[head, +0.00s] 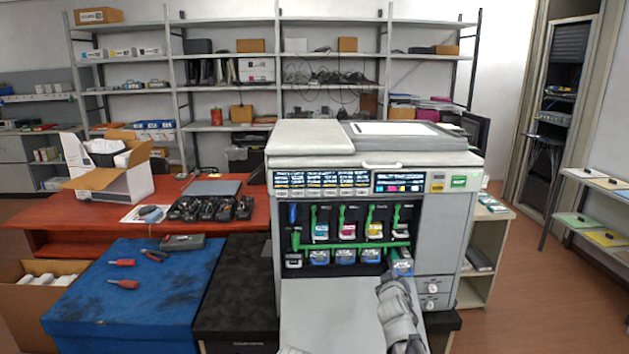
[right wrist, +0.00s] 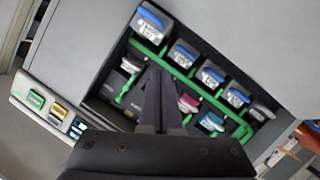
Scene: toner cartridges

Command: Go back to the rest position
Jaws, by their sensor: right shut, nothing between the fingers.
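The open printer (head: 448,232) stands in the middle of the head view. Its front bay holds cartridges with coloured labels, among them a cyan one (head: 321,231), a pink one (head: 348,231) and a yellow one (head: 375,230). Green levers and a green bar run through the bay. Below sit several units with blue fronts (head: 345,256); the rightmost one (head: 401,262) looks lower and further out. My right gripper (head: 387,278) is in front of the bay's lower right. In the right wrist view its fingers (right wrist: 160,92) are together and empty, covering part of the bay. My left gripper is not visible.
The printer's front door (head: 325,315) is folded down below the bay. A blue table (head: 120,300) with screwdrivers and pliers is at left. Behind it, a red desk (head: 60,222) carries an open carton (head: 110,180) and black cartridges (head: 210,208). The floor at right is clear.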

